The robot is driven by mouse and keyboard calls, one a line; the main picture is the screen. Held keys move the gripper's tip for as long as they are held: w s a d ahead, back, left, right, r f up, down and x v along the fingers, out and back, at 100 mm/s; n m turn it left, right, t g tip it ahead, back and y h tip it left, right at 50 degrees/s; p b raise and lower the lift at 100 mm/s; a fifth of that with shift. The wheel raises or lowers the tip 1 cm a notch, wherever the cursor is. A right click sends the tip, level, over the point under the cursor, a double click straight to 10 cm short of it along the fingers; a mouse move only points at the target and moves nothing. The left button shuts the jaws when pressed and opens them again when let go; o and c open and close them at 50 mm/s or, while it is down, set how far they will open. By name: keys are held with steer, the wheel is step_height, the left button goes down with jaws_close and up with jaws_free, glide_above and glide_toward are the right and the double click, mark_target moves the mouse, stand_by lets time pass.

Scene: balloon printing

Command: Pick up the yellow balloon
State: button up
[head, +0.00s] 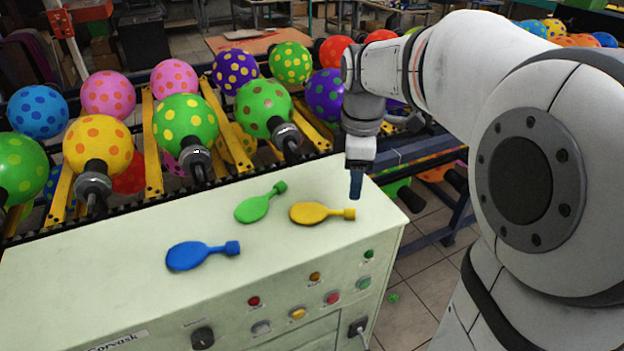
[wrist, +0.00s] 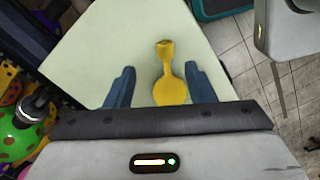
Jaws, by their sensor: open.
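The yellow balloon (head: 313,212) lies flat and deflated on the pale cabinet top, its neck pointing right in the head view. In the wrist view the yellow balloon (wrist: 168,88) shows between the two blue fingers, with its neck pointing up the picture. My gripper (head: 356,184) is above the cabinet top near the balloon's neck end, pointing down. In the wrist view my gripper (wrist: 160,88) is open, with a finger on each side of the balloon and nothing held. The height above the balloon is hard to tell.
A green balloon (head: 258,204) and a blue balloon (head: 200,255) lie on the cabinet top (head: 110,285) left of the yellow one. Buttons line its front. Inflated dotted balloons stand on a conveyor (head: 150,150) behind. The cabinet's right edge is close to my gripper.

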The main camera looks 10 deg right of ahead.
mark_target(349, 209)
steer(key=shift+w+f, duration=0.1)
steer(key=shift+f, duration=0.4)
steer(key=f, duration=0.4)
steer(key=f+p, duration=0.1)
steer(key=f, duration=0.1)
steer(key=shift+s+a+f, duration=0.3)
steer(key=shift+a+f, duration=0.05)
steer(key=shift+a, duration=0.05)
steer(key=shift+c, duration=0.6)
steer(key=c, duration=0.7)
